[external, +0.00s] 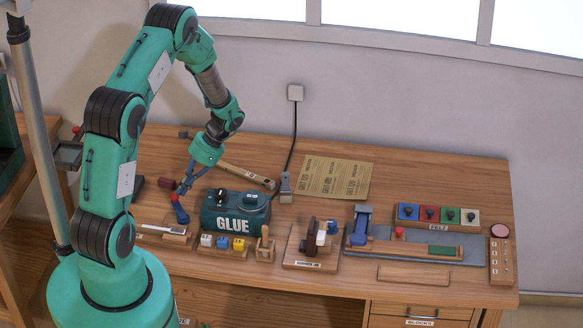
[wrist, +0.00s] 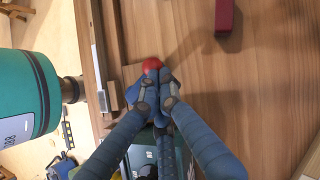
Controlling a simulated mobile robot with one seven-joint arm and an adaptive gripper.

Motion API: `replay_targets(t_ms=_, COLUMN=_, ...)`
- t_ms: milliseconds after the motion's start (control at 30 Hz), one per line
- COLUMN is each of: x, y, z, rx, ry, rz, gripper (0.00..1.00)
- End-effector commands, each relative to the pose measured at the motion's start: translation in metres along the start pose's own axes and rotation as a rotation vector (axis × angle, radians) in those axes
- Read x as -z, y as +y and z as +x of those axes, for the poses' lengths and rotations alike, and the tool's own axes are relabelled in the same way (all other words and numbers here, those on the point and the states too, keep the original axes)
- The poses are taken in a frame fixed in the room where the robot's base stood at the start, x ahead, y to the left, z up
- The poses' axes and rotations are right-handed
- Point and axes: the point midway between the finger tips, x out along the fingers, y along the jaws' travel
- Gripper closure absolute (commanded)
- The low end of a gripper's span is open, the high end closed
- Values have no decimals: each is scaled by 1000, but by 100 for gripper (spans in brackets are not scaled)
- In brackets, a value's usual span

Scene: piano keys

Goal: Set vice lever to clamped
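My gripper (external: 182,193) points down at the lever's top. In the wrist view its blue-grey fingers (wrist: 159,82) come together right beside the red knob, with little or no gap between the tips. They hide most of the lever. I cannot tell whether they touch the knob or grip anything.
The green GLUE box (external: 236,213) stands close right of the lever. A dark red block (external: 166,183) and a hammer (external: 245,176) lie behind. Coloured blocks (external: 222,242) stand in front.

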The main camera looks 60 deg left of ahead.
Motion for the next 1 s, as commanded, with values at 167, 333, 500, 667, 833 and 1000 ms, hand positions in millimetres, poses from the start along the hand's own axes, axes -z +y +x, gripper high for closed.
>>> replay_targets(t_ms=167, x=-13, y=-4, z=9, rx=-98, ry=0, rz=-142, gripper=100)
replay_targets(t_ms=333, x=-24, y=-4, z=16, rx=-187, ry=0, rz=-275, gripper=100)
replay_targets(t_ms=500, x=-36, y=-2, z=24, rx=-276, ry=-1, rz=-406, gripper=100)
replay_targets(t_ms=667, x=-44, y=0, z=30, rx=-346, ry=-1, rz=-509, gripper=100)
replay_targets(t_ms=833, x=-50, y=4, z=34, rx=-401, ry=0, rz=-591, gripper=100)
replay_targets(t_ms=1000, x=-53, y=6, z=36, rx=-431, ry=0, rz=-635, gripper=100)
